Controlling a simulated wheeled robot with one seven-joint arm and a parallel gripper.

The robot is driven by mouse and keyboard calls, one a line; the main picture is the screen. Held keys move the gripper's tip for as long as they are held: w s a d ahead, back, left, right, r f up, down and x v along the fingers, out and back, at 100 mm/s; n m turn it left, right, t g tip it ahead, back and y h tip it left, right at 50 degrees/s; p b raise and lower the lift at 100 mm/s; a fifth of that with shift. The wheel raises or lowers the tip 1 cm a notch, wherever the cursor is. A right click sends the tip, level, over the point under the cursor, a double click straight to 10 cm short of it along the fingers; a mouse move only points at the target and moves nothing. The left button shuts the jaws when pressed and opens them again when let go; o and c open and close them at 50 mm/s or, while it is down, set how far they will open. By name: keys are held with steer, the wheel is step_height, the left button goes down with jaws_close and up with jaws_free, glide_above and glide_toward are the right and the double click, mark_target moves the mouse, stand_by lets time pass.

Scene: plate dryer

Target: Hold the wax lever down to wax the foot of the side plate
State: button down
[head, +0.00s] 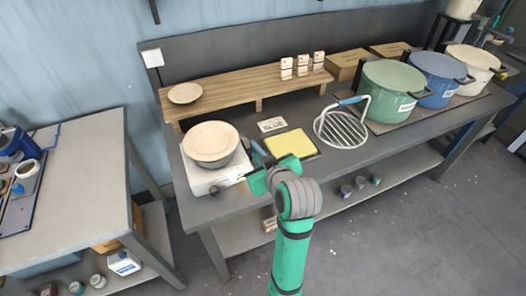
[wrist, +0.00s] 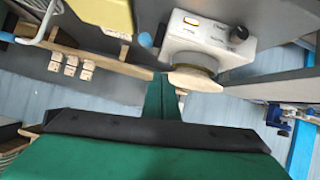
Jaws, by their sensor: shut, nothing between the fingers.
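A white machine (head: 217,177) stands at the left end of the grey workbench, with a dark round pan on top. A cream plate (head: 210,141) lies on the pan; it shows edge-on in the wrist view (wrist: 196,79). A blue-tipped lever (head: 257,148) is at the machine's right side, partly hidden by my gripper; its round blue end shows in the wrist view (wrist: 146,40). My green gripper (head: 255,172) is shut and empty, close to the lever and the machine. I cannot tell whether it touches the lever.
A yellow pad (head: 290,144) and a wire rack (head: 341,130) lie right of the machine. Green (head: 391,92), blue (head: 436,79) and cream pots stand farther right. A wooden shelf (head: 240,88) behind holds a small plate (head: 185,93) and labelled blocks.

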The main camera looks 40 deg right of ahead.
steer(key=shift+g, duration=0.3)
steer(key=d+r, duration=0.1)
steer(key=s+r, duration=0.1)
steer(key=d+r, duration=0.1)
steer(key=r, duration=0.1)
steer(key=shift+s+d, duration=0.15)
steer(key=shift+d, duration=0.15)
steer(key=shift+f, duration=0.1)
glide_above(263, 152)
steer(key=a, duration=0.2)
step_height(263, 152, down, 5)
steer(key=f, duration=0.1)
steer(key=s, duration=0.1)
steer(key=f, duration=0.1)
steer(key=shift+s+d+f, duration=0.2)
steer(key=shift+s+f, duration=0.05)
steer(key=shift+f, duration=0.1)
steer(key=shift+s+f, duration=0.25)
steer(key=shift+f, duration=0.4)
steer(key=shift+f, duration=0.15)
